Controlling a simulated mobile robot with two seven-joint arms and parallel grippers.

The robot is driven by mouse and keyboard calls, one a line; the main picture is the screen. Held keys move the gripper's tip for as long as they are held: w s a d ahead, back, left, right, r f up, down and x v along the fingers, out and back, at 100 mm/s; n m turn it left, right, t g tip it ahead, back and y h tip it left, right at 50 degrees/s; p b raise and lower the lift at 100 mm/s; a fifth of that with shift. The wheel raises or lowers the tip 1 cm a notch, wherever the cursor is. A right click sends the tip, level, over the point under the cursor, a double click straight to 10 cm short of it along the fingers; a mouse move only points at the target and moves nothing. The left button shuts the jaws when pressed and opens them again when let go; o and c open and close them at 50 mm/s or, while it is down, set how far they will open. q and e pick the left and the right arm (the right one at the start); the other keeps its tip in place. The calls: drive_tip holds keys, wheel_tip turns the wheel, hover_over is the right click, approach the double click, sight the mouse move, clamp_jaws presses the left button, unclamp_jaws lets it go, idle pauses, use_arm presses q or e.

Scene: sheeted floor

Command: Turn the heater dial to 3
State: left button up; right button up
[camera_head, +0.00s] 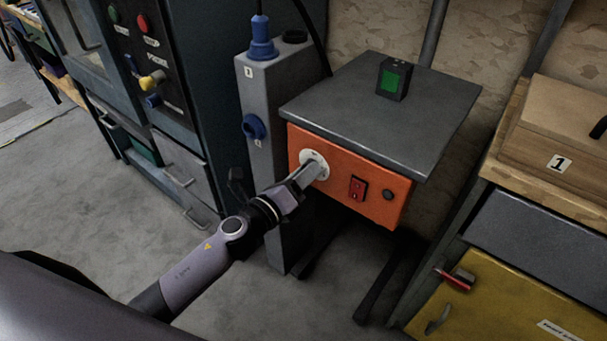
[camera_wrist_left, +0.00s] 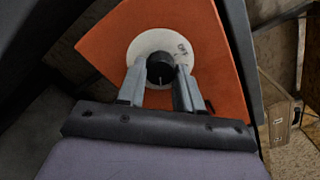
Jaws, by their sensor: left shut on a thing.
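The heater is a box with an orange front panel (camera_head: 345,184) and a grey top plate (camera_head: 385,100). Its dial is a dark round knob (camera_wrist_left: 160,66) on a white disc (camera_wrist_left: 142,48), seen in the left wrist view. In the head view the white disc (camera_head: 318,158) shows, but my gripper hides the knob. My left gripper (camera_head: 308,172) reaches the dial from the lower left. In the left wrist view its two fingers (camera_wrist_left: 160,76) are on either side of the knob, shut on it. My right gripper is not in view.
A red switch (camera_head: 357,188) and a dark button (camera_head: 388,195) sit right of the dial. A black block with a green screen (camera_head: 391,82) stands on top. A grey column with blue knobs (camera_head: 254,128) is close at left. A wooden-topped cabinet (camera_head: 450,285) stands at right.

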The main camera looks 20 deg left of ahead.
use_arm(q)
drive_tip(key=o, duration=1)
drive_tip(key=shift+o, duration=0.2)
drive_tip(key=v, duration=0.7)
drive_tip(key=shift+s, duration=0.1)
drive_tip(key=s+a+f+n+g+y, duration=0.1)
drive_tip(key=s+f+n+g+y, duration=0.15)
drive_tip(key=s+f+n, duration=0.85)
drive_tip(key=s+f+n+g+y, duration=0.15)
drive_tip(key=s+n+g, duration=0.3)
drive_tip(key=n, duration=1.25)
wheel_tip(320, 180, up, 12)
drive_tip(key=s+a+p, duration=0.1)
drive_tip(key=s+p, duration=0.1)
drive_tip(key=p, duration=1.3)
drive_tip(key=shift+r+p, duration=0.25)
drive_tip(key=shift+p, duration=0.05)
